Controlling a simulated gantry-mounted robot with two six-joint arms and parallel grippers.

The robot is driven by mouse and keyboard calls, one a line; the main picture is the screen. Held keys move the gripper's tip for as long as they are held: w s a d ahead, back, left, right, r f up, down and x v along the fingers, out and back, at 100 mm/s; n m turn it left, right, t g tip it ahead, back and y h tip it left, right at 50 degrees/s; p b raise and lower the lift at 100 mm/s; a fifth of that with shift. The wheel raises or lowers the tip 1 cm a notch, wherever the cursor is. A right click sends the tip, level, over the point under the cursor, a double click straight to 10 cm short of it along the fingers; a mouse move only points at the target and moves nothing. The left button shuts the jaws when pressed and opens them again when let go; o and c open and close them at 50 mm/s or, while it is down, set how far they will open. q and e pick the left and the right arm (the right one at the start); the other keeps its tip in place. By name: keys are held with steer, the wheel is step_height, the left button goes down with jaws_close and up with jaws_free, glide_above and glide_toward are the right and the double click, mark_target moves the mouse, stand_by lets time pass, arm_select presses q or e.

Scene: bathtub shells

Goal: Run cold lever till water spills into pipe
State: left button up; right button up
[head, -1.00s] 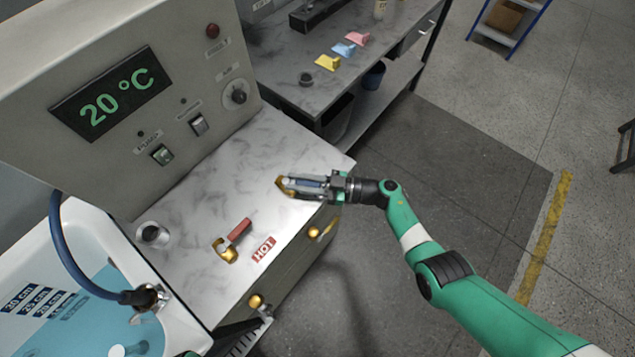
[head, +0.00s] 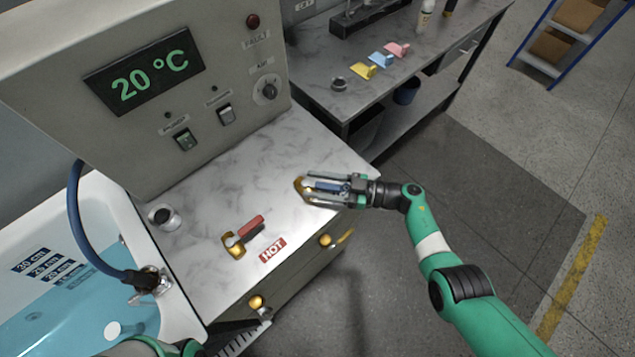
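The cold lever (head: 327,187), blue on a brass base, sits at the right edge of the marble counter. My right gripper (head: 306,190) is around it, one finger on each side. Gaps seem to show between fingers and lever, so it looks open; contact is hard to tell. The tub (head: 110,215) at left holds blue water (head: 60,310). A white round pipe top (head: 112,330) shows in the water near the bottom edge; I cannot tell whether water spills into it. A green part of my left arm shows at the bottom; its gripper is out of view.
The control panel display (head: 145,75) reads 20 °C. Brass knobs (head: 257,302) are on the counter's front.

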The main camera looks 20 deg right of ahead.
steer(key=shift+d, duration=0.1)
steer(key=shift+s+d+r, duration=0.1)
steer(key=shift+s+d, duration=0.1)
steer(key=shift+d, duration=0.1)
steer(key=p+v, duration=0.1)
steer(key=v, duration=0.9)
steer(key=shift+s+d+p, duration=0.25)
steer(key=shift+d+p, duration=0.05)
